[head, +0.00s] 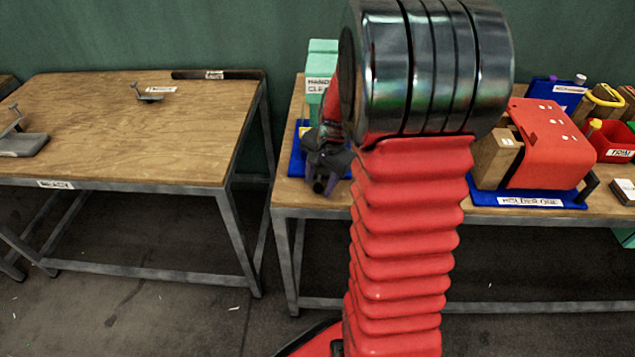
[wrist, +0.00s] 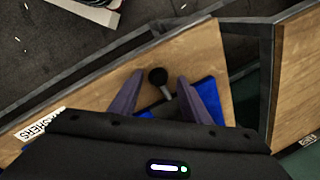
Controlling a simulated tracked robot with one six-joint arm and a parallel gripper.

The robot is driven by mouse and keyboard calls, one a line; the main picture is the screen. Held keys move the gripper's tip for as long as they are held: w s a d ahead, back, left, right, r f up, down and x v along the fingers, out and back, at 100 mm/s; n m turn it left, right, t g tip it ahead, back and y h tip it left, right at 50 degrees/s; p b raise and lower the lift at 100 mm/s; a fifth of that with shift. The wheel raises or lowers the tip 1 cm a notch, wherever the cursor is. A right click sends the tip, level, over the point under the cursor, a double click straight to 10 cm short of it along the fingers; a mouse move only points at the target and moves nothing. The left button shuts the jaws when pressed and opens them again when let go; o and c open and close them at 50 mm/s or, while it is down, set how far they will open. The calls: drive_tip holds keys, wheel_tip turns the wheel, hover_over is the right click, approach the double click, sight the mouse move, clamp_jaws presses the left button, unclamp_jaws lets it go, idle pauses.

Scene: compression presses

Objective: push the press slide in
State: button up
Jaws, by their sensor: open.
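A press with a teal upper block (head: 321,62) and a blue base (head: 297,152) stands at the left end of the right-hand table, partly hidden by my arm. My gripper (head: 325,187) is low at its front, over the table's front edge. In the wrist view, my gripper's two purple fingers (wrist: 160,80) are apart. A black round knob (wrist: 157,76) on a short grey rod (wrist: 167,93) shows between the fingertips. The blue base (wrist: 206,92) lies beneath the right finger. Whether the fingers touch the knob cannot be told. The slide's body is hidden.
A red-covered press (head: 548,145) on a blue base stands right of my arm, with a red bin (head: 612,145) and other fixtures beyond. A separate wooden table (head: 150,125) with small metal brackets stands left, across a floor gap. The table strip left of the knob looks bare.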

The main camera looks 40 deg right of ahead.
wheel_tip(320, 180, up, 14)
drive_tip(key=s, duration=0.2)
drive_tip(key=shift+s+d+f, duration=0.25)
drive_tip(key=shift+d, duration=0.15)
idle(0.6)
drive_tip(key=s+a+r+n+t, duration=0.1)
drive_tip(key=s+a+n, duration=0.3)
drive_tip(key=a, duration=0.3)
drive_tip(key=s+a+r+n+t, duration=0.1)
drive_tip(key=s+a+r+n, duration=0.1)
drive_tip(key=s+a+n, duration=0.3)
drive_tip(key=s+a+r+n+t, duration=0.1)
drive_tip(key=s+a+n, duration=0.3)
drive_tip(key=a, duration=0.6)
drive_tip(key=shift+s+a+r+n+h, duration=0.3)
drive_tip(key=shift+a+n, duration=0.1)
drive_tip(key=shift+n, duration=0.3)
drive_tip(key=shift+c, duration=0.4)
